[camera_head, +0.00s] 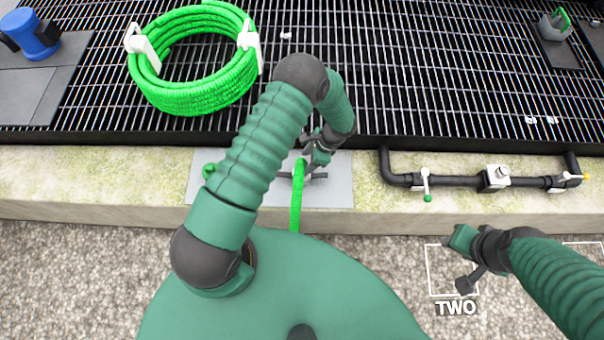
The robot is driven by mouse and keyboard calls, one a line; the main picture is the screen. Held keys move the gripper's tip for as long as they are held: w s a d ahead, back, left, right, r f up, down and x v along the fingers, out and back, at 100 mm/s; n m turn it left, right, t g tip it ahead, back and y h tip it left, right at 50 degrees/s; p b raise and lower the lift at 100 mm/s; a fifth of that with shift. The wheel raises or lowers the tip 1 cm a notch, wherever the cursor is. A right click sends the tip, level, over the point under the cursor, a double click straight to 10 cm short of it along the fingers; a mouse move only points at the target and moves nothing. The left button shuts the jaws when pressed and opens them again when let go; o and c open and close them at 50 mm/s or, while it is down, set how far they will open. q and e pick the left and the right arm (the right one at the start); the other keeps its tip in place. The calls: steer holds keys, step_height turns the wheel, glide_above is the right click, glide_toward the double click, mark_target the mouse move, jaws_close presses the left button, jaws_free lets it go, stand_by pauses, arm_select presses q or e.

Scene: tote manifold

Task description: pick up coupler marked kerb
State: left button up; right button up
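A grey plate (338,190) lies on the pale kerb (100,178). A bright green hose (296,205) runs from the plate down over the kerb's front edge. At its upper end a dark crossbar fitting (316,176) shows, probably the coupler; no kerb marking is readable. My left gripper (314,160) reaches down right at this fitting and partly hides it. Its fingers are too small and covered to tell open from shut, or whether they touch it. My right gripper (457,256) hangs over the gravel at the lower right, away from the fitting, its finger gap unclear.
A coiled green hose (190,101) in white clips lies on the dark grating (400,60). A black pipe (455,181) with valves runs along the kerb at right. A blue fitting (36,38) sits upper left. A white square labelled TWO (455,308) marks the gravel.

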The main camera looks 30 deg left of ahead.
mark_target(303, 164)
arm_select(q)
steer(key=x, duration=0.4)
steer(key=shift+s+a+f+b, duration=0.1)
steer(key=shift+a+f+b, duration=0.15)
steer(key=shift+b, duration=0.15)
steer(key=shift+d+r, duration=0.1)
steer(key=shift+d, duration=0.1)
steer(key=c, duration=0.4)
jaws_close()
